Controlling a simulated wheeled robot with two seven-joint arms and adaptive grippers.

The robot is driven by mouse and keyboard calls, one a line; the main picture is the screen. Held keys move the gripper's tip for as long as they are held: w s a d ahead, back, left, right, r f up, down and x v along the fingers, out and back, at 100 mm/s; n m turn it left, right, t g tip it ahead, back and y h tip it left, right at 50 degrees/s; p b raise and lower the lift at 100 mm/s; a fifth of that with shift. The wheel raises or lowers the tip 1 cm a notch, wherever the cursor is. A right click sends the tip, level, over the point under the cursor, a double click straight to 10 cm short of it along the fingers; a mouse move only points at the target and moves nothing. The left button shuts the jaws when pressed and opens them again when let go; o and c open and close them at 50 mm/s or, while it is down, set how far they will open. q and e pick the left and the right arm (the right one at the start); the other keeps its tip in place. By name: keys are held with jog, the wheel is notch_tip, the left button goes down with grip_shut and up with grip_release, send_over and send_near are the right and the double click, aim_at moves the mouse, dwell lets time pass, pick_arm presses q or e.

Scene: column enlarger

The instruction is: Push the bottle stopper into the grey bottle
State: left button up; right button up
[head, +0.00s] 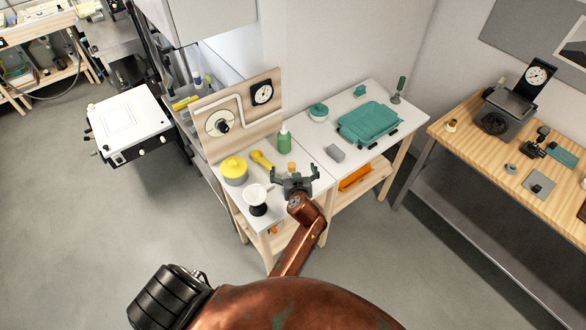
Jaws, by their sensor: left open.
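My left gripper (294,173) is over the front right part of the white table, its dark fingers spread apart. A small orange-yellow piece (292,167), perhaps the bottle stopper, shows between or just behind the fingers. I cannot tell whether they touch it. No grey bottle can be made out for sure; what stands beneath the small piece is hidden by the gripper. A green bottle (284,141) stands upright behind the gripper. My right gripper is not in view.
Left of the gripper stand a white funnel-shaped cup (257,193) with a dark base and a grey pot with a yellow lid (234,166). A yellow tool (261,159) lies behind them. A grey block (335,153) and a teal tray (369,124) are to the right.

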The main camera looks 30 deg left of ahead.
pick_arm(q)
jog(key=shift+s+d, duration=0.2)
